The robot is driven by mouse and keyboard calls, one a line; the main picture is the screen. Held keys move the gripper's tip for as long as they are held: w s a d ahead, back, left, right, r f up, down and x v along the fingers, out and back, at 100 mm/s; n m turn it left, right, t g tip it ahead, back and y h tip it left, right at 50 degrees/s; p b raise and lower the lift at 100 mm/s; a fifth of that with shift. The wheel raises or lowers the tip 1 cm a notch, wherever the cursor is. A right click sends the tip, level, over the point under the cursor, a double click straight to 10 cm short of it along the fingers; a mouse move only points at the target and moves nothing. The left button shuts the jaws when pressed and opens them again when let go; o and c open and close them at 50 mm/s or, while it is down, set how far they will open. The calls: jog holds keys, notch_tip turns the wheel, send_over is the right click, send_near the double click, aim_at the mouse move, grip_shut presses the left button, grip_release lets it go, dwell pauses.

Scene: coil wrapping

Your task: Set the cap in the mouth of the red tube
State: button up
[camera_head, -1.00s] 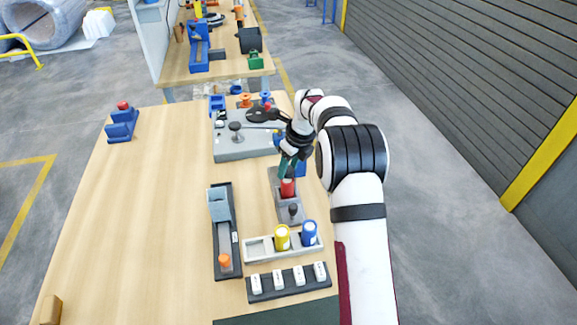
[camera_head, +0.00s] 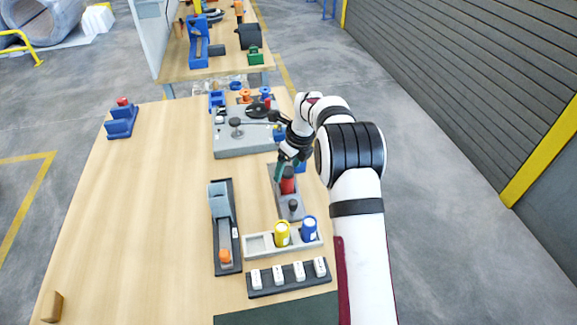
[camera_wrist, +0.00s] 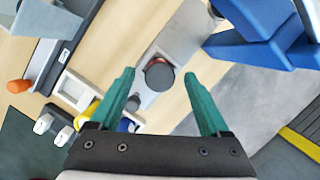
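The red tube (camera_head: 288,186) stands upright in a grey holder (camera_head: 279,206) on the table. In the wrist view a dark grey round disc (camera_wrist: 159,76), seemingly the cap, fills the mouth of the tube, with a thin reddish rim around it. It also shows as a dark top on the tube in the head view (camera_head: 288,172). My gripper (camera_wrist: 159,74) is open, its two teal fingers wide apart above the tube and to either side of it in the picture. Nothing is held between them. How deep the disc sits cannot be told.
A dark knob (camera_head: 293,205) stands at the near end of the holder. A yellow container (camera_head: 282,234) and a blue one (camera_head: 309,229) stand in a pale tray (camera_head: 258,245). A long dark fixture (camera_head: 227,264) lies to the left.

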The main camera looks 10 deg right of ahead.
jog(key=v, duration=1.5)
jog(key=shift+r, duration=0.4)
jog(key=shift+s, duration=0.1)
jog(key=s+a+r+n+g, duration=0.1)
jog(key=s+a+n, duration=0.3)
jog(key=s+n, duration=0.65)
jog(key=s+a+r+n+g, duration=0.1)
jog(key=s+a+n, duration=0.35)
jog(key=s, duration=1.15)
jog(key=s+f+n, duration=0.5)
jog(key=s+n, duration=0.3)
jog(key=s, duration=0.4)
jog(key=shift+s+f+n+g, duration=0.15)
jog(key=shift+s+n+g, duration=0.15)
jog(key=shift+s+g, duration=0.1)
